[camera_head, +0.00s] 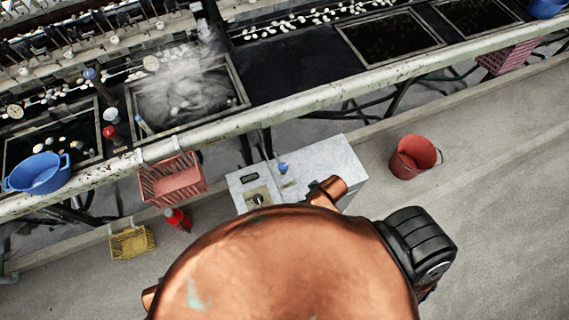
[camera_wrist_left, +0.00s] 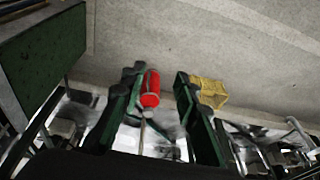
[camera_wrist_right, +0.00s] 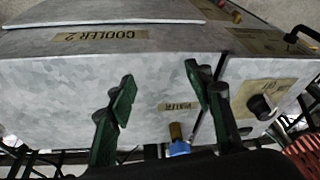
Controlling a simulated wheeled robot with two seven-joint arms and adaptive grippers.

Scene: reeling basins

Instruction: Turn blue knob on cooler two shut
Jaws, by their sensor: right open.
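The blue knob (camera_head: 283,168) is on the pale grey metal cooler (camera_head: 325,158). In the right wrist view the blue knob (camera_wrist_right: 179,148) sits on a brass stem beside a "WATER" label, and the cooler's face (camera_wrist_right: 65,85) bears a "COOLER 2" label. My right gripper (camera_wrist_right: 159,76) is open in front of that face. The knob shows low in the picture between its two fingers, apart from them; depth is hard to tell. My left gripper (camera_wrist_left: 158,74) is open and empty, with a red extinguisher (camera_wrist_left: 150,92) showing beyond its fingers. Neither gripper's fingers show in the head view.
A black knob (camera_wrist_right: 262,107) is on the adjoining panel. A red bucket (camera_head: 414,157) stands right of the cooler. A red crate (camera_head: 172,182) and a yellow basket (camera_head: 131,242) are to the left. The pale basin rail (camera_head: 300,99) runs behind.

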